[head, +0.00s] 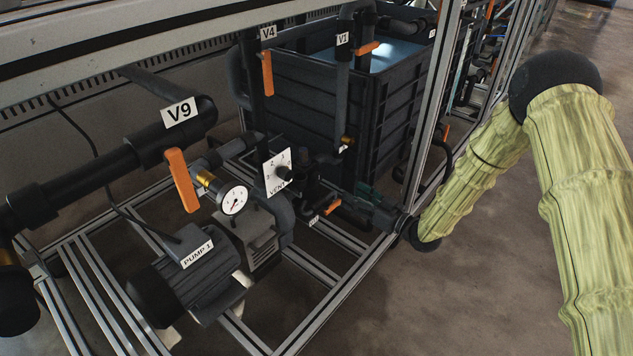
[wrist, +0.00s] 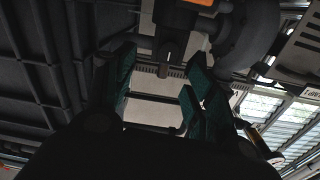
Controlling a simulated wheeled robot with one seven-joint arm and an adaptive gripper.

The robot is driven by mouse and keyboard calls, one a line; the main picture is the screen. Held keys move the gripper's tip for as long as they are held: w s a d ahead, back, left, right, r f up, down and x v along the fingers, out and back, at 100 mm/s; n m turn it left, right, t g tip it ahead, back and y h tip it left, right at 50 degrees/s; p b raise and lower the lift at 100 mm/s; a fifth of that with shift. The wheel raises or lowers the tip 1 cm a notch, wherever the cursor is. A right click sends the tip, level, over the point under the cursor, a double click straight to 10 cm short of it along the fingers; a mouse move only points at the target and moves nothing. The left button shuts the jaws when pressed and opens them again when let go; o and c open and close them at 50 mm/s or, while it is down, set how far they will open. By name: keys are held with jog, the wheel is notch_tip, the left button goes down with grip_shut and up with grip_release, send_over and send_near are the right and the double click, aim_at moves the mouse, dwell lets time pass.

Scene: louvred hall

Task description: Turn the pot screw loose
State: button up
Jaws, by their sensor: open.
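My gripper (head: 362,196) reaches in from the right at the vent pipework, low beside the dark tank. Its dark green fingers stand apart in the wrist view (wrist: 162,82), with nothing held between them. A small dark T-shaped fitting (wrist: 164,68) shows between and beyond the fingertips; it may be the pot screw, but I cannot tell for sure. In the head view the pipework near the fingers is dark and crowded, and I cannot make out the pot screw there.
A white VENT dial plate (head: 278,172) and a small orange lever (head: 332,207) are close to the gripper. The dark tank (head: 315,100) stands behind. Pump 1 (head: 190,275), a gauge (head: 234,200) and the V9 lever (head: 181,180) are left. Open floor (head: 480,270) lies right of the frame.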

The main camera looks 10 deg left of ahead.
aim_at(319, 179)
jog(key=shift+n, duration=0.8)
jog(key=shift+s+a+b+x, duration=0.2)
jog(key=shift+b+x, duration=0.25)
jog(key=shift+x, duration=0.8)
jog(key=shift+s+a+b+x, duration=0.1)
jog(key=shift+s+b+x, duration=0.3)
jog(key=shift+x, duration=0.9)
jog(key=shift+s+a+b+x, duration=0.2)
jog(key=shift+b+x, duration=0.25)
jog(key=shift+x, duration=0.8)
jog(key=shift+r+x, duration=0.15)
jog(key=shift+x, duration=1.1)
jog(key=shift+r+x, duration=0.15)
jog(key=shift+x, duration=1.1)
jog(key=shift+p, duration=0.5)
grip_shut()
